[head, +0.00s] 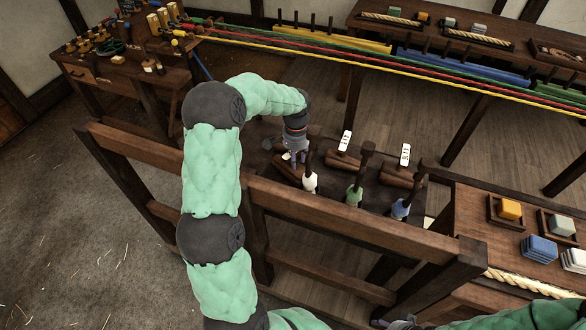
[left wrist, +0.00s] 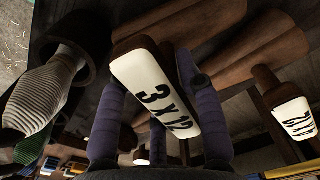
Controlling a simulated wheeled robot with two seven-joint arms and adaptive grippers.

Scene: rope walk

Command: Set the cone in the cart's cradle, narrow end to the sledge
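Brown wooden cones lie in a row on the dark stand beyond the wooden rail in the head view, each with a white-labelled handle. The near-left cone (head: 287,172) lies beneath my left gripper (head: 291,157). In the left wrist view, the purple fingers of the left gripper (left wrist: 152,85) straddle the white handle (left wrist: 150,90) marked "3 x 12", one finger on each side. Whether they press on it is unclear. The middle cone (head: 342,160) and right cone (head: 397,178) lie to its right. My right gripper (head: 398,323) shows only partly at the bottom edge. I cannot clearly pick out cart, cradle or sledge.
Mallet-like tools with white (head: 310,182), green (head: 354,195) and blue (head: 399,209) parts stand close in front of the cones. The wooden rail (head: 340,215) runs before them. Coloured strands (head: 400,65) stretch behind. A side table (head: 480,215) with blocks is at right.

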